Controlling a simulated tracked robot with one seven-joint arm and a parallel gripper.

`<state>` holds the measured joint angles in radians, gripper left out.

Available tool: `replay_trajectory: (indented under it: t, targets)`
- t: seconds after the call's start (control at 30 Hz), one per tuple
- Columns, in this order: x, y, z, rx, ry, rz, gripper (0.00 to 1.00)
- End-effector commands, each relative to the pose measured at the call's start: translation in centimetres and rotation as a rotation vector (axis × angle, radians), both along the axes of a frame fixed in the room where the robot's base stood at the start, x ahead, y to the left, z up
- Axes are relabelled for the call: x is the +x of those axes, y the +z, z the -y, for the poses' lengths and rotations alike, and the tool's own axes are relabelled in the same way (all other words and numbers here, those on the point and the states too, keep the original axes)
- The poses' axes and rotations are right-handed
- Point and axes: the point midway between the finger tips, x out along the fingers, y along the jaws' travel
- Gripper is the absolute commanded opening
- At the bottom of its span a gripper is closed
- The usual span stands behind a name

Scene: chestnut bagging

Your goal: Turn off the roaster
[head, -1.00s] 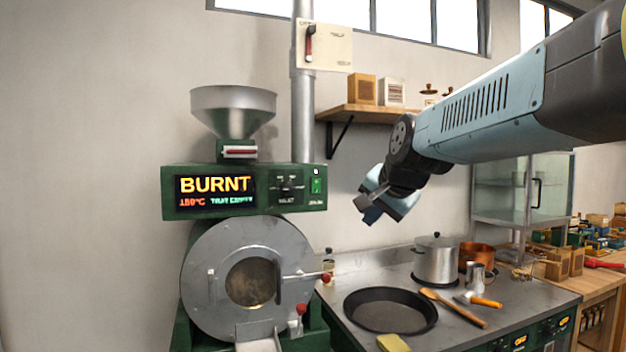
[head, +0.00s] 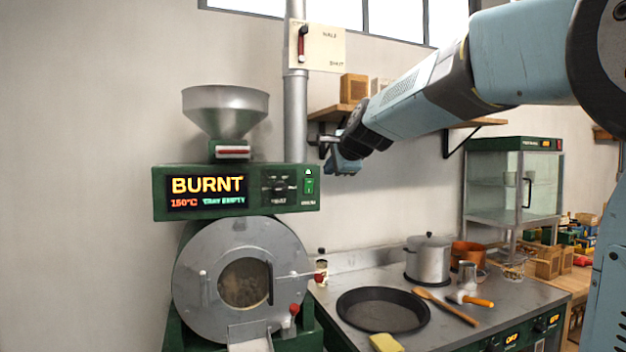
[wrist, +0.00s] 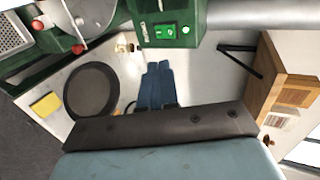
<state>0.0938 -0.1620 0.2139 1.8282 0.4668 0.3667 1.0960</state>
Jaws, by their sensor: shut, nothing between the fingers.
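The roaster (head: 240,252) stands at the left with a round grey front and a green control panel. Its display (head: 208,191) reads BURNT, 150°C and TRAY EMPTY. The green switch (head: 309,186) is at the panel's right end, and it also shows in the wrist view (wrist: 165,31). A dial (head: 278,187) sits left of the switch. My gripper (head: 326,150) is just right of and a little above the switch in the head view. In the wrist view its blue fingers (wrist: 158,68) are together, pointing toward the panel, with a gap between. It holds nothing.
A metal pipe (head: 295,115) rises behind the panel, with a lever plate (head: 317,45) above. A wooden shelf (head: 478,123) is behind my arm. The steel counter (head: 455,340) holds a black pan (head: 383,311), a pot (head: 428,259) and a yellow sponge (head: 385,343).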

Motion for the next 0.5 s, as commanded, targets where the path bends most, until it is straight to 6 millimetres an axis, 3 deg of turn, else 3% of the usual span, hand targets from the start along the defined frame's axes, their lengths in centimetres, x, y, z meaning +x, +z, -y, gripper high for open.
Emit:
replay_trajectory:
  t: [0.23, 0.5]
  targets:
    - [1.1, -0.6, -0.3, 0.0, 0.001, -0.003, 0.0]
    - [4.7, -2.4, -1.3, 0.0, 0.001, -0.003, 0.0]
